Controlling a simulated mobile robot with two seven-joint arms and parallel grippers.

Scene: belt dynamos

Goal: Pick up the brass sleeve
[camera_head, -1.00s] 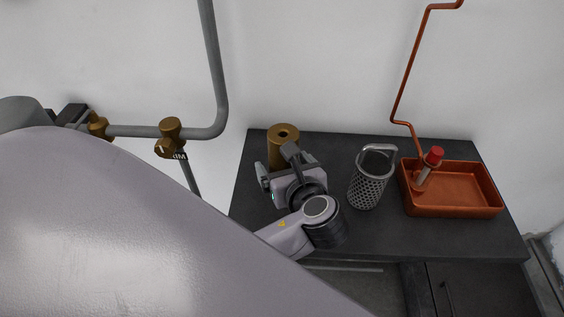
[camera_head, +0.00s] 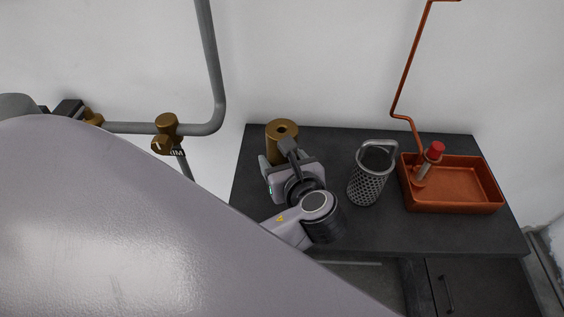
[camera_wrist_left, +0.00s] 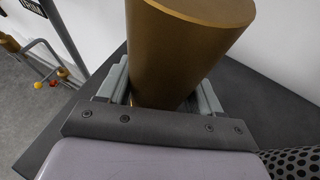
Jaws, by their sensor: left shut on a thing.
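The brass sleeve (camera_head: 281,138) is an upright brown-gold cylinder with a hole in its top, at the back left of the dark bench. My left gripper (camera_head: 278,163) reaches it from the front and is shut on it. In the left wrist view the sleeve (camera_wrist_left: 185,48) stands between the two grey fingers (camera_wrist_left: 163,97), which touch its sides. Its lower end is hidden by the gripper, so I cannot tell whether it rests on the bench. My right gripper is not in view.
A perforated metal basket with a handle (camera_head: 366,183) stands right of my gripper. Further right is a copper tray (camera_head: 460,206) with a red-capped item (camera_head: 431,158) and a copper pipe (camera_head: 406,85). A grey pipe with brass valves (camera_head: 140,128) runs along the wall at left.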

